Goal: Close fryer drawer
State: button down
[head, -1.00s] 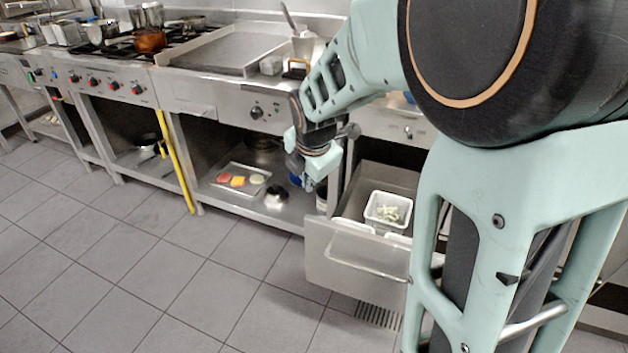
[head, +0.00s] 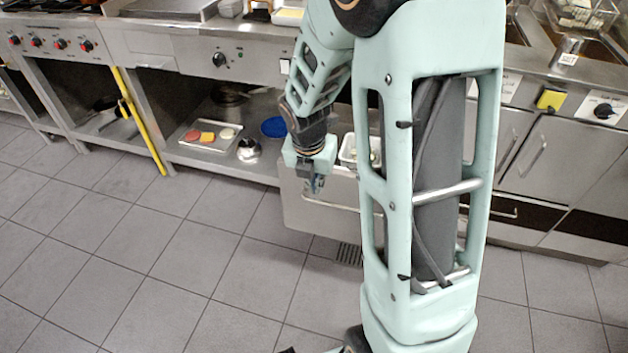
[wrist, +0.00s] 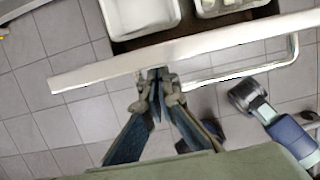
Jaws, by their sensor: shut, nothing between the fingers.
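The fryer drawer (head: 300,205) stands pulled out, with its steel front facing the open floor. Its bar handle (head: 345,207) runs across the front and also shows in the wrist view (wrist: 245,78). My gripper (head: 316,188) points down at the drawer front, left of the middle of the handle. In the wrist view my gripper (wrist: 157,78) is shut and empty, its fingertips at the outer side of the drawer's front edge (wrist: 100,75). I cannot tell whether they touch it. My arm hides the right part of the drawer in the head view.
White containers sit inside the drawer, one at the left (wrist: 140,15) and one at the right (wrist: 225,5). An open shelf with a food tray (head: 208,137) and a blue plate (head: 273,127) lies left of it. The tiled floor (head: 210,250) in front is clear.

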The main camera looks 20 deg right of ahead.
jog(key=shift+w+f, duration=0.1)
jog(key=shift+f, duration=0.35)
jog(key=shift+w+d, duration=0.1)
jog(key=shift+d, duration=0.05)
